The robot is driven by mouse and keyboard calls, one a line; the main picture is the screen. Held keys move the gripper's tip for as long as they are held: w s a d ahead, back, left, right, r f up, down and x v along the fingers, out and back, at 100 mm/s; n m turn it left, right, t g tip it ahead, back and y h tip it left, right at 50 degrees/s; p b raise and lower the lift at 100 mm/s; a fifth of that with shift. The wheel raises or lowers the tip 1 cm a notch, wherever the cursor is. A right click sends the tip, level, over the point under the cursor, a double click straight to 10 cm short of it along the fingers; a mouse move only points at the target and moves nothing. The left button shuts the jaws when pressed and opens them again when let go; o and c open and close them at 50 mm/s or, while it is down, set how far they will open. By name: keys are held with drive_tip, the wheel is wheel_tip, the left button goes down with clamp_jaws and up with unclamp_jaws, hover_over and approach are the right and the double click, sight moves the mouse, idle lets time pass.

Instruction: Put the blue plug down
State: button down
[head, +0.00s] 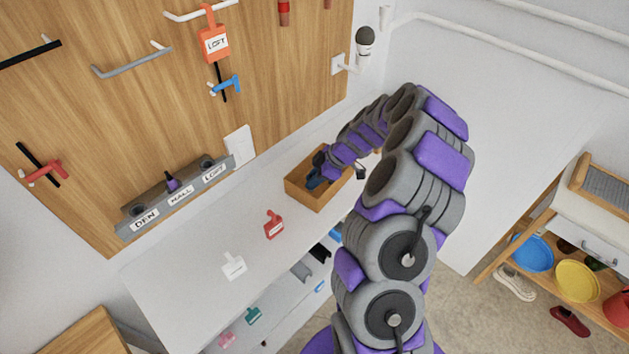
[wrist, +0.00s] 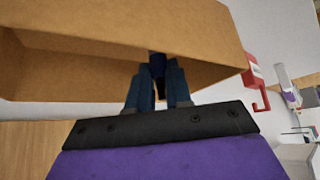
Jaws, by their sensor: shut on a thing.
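The blue plug (wrist: 157,65) is dark blue and sits between my gripper's fingers in the wrist view. My gripper (wrist: 157,82) is shut on it, and the fingers hide much of the plug. In the head view my gripper (head: 314,178) reaches down into an open wooden box (head: 302,196) on the white counter. The box's wall also shows in the wrist view (wrist: 60,55). I cannot tell whether the plug touches the box floor.
On the white counter (head: 190,290) lie a red tag (head: 273,225) and a white tag (head: 233,266). A grey rack (head: 175,208) labelled DEN, HALL and LOFT holds a purple item (head: 172,182). The pegboard (head: 110,130) stands behind. Counter space left of the box is partly clear.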

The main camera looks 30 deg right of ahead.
drive_tip(key=shift+a+f, duration=0.25)
drive_tip(key=shift+f, duration=0.15)
drive_tip(key=shift+a, duration=0.15)
drive_tip(key=shift+d+f, duration=0.1)
drive_tip(key=shift+d, duration=0.1)
drive_tip(key=c, duration=1.1)
unclamp_jaws()
drive_tip(key=shift+d, duration=0.3)
drive_tip(key=shift+o, duration=0.3)
drive_tip(key=shift+a, duration=0.3)
